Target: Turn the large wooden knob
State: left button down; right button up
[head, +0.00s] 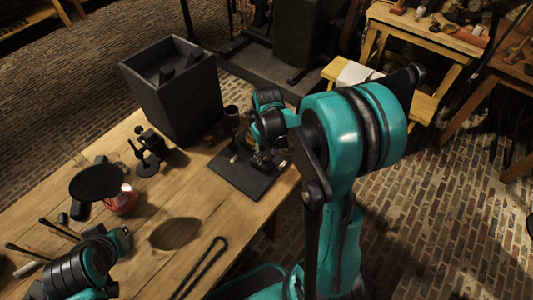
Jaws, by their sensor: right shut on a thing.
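My right gripper (262,162) reaches down over a dark flat board (240,181) near the far right edge of the wooden table. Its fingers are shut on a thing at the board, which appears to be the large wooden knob. The fingers and wrist hide the knob almost fully, so its angle cannot be seen. A small pale piece (234,158) shows on the board just left of the fingers. My left arm comes in at the bottom left, away from the board.
A tall dark open bin (175,92) stands behind the board, with a dark jar (231,117) between. A black clamp-like device (148,152), a red lamp-like item (123,203) with a dark disc (96,182), and a black loop tool (203,266) occupy the wooden table (150,268).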

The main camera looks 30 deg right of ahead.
aim_at(267, 156)
jog(key=shift+m, duration=0.3)
dwell(0.4)
jog(key=o, duration=1.2)
jog(key=shift+c, duration=0.2)
notch_tip(267, 156, up, 12)
